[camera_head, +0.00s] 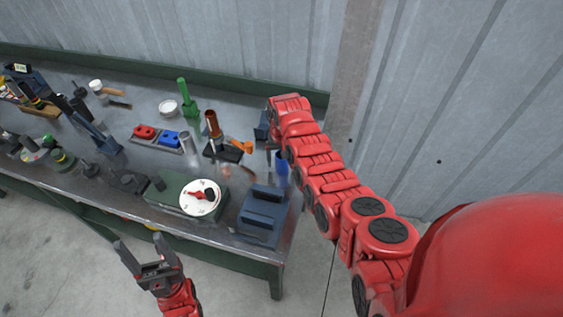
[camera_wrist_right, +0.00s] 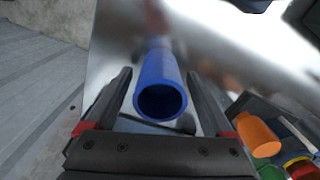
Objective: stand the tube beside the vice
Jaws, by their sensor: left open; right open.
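A blue tube (camera_head: 281,165) is near the right end of the bench, just below my right gripper (camera_head: 272,146) in the head view. In the right wrist view the blue tube (camera_wrist_right: 160,85) shows its round open end toward the camera, between the two spread fingers of my right gripper (camera_wrist_right: 158,82). A gap shows on each side, so the gripper is open around it. A dark blue, blocky vice (camera_head: 264,214) sits at the bench's front right corner. My left gripper (camera_head: 146,256) is open and empty, in front of the bench edge.
A green box with a white dial (camera_head: 200,197) stands left of the vice. More tools crowd the left side. Corrugated wall stands behind.

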